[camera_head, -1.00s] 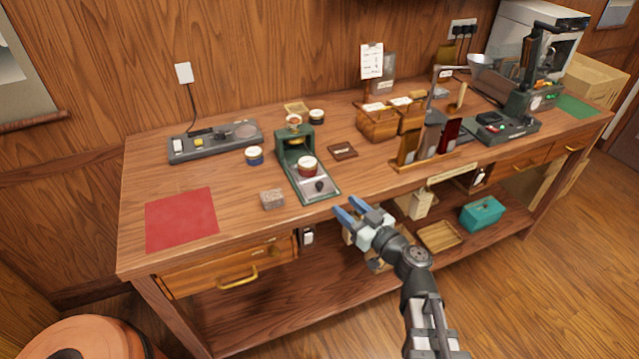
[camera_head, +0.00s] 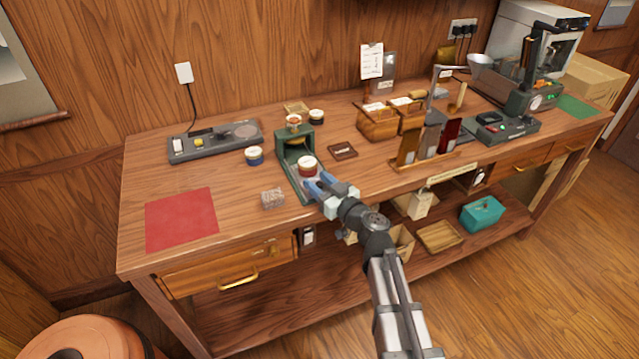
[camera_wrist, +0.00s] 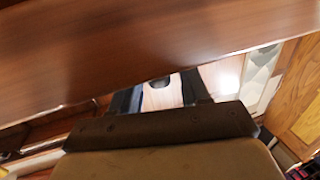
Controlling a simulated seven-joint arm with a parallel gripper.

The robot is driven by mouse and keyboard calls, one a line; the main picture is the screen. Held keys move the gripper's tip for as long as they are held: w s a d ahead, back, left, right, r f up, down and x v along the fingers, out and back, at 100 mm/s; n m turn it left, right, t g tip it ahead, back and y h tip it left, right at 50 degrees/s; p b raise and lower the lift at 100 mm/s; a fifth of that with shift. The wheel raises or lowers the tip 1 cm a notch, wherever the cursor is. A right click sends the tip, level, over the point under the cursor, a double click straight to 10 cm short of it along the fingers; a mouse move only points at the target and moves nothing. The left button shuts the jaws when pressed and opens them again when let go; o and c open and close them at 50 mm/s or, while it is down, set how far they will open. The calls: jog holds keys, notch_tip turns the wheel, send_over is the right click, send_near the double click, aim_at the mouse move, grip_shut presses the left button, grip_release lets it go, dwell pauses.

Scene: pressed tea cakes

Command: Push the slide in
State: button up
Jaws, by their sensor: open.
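The green press (camera_head: 296,150) stands near the middle of the bench's front. In the wrist view a dark knob (camera_wrist: 158,82) shows between the two fingers. I cannot tell whether the fingers touch it.
A red mat (camera_head: 181,219) lies at the left. A small dark tray (camera_head: 342,150) and an upright rack (camera_head: 428,158) are to the right.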

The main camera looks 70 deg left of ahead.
grip_shut()
dwell(0.4)
